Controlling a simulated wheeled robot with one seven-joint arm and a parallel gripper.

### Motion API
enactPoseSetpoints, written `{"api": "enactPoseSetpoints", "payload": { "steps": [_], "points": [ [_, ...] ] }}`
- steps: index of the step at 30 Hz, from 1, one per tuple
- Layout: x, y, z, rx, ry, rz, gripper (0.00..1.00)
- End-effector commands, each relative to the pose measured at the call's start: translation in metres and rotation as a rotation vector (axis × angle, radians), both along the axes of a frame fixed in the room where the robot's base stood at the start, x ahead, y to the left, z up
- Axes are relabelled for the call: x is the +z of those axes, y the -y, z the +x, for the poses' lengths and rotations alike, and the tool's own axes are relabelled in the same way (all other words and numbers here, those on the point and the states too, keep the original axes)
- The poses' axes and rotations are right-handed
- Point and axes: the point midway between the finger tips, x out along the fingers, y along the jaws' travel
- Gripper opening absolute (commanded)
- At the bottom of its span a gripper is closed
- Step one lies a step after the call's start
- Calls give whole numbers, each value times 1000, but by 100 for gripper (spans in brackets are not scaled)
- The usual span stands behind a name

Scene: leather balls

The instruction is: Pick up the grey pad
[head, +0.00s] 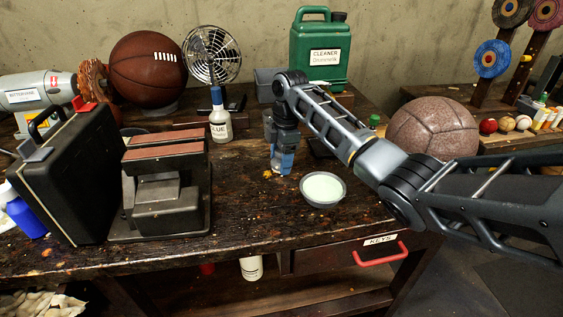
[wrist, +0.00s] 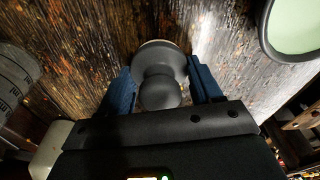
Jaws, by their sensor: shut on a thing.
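The grey pad (wrist: 160,75) shows in the wrist view as a rounded, knob-like grey body with a pale edge at its far side. It sits between the two blue fingers of my gripper (wrist: 163,66), which is shut on it. In the head view, my gripper (head: 281,165) points down at the workbench, left of the pale green bowl. The pad is mostly hidden there behind the fingers. I cannot tell whether the pad touches the bench top.
The grey bowl (head: 323,203) of pale green stuff stands close right of my gripper. A glue bottle (head: 220,125) is to the left, and a green cleaner jug (head: 320,75) stands behind. A black two-pad stand (head: 168,190) is further left.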

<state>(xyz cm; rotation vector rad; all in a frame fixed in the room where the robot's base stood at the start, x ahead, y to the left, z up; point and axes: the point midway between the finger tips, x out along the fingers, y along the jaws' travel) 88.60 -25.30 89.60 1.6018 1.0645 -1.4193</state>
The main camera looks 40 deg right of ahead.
Motion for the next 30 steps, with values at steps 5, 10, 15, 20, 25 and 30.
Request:
{"api": "enactPoseSetpoints", "payload": {
  "steps": [5, 10, 15, 20, 25, 30],
  "points": [
    [0, 0, 0, 0, 1, 0, 33],
    [6, 0, 1, 0, 2, -1, 33],
    [25, 0, 1, 0, 5, -2, 33],
    [49, 13, -12, -4, 3, 1, 33],
    [79, 41, -41, -4, 2, -3, 33],
    [96, 62, -64, -4, 0, -3, 33]
  ]
}}
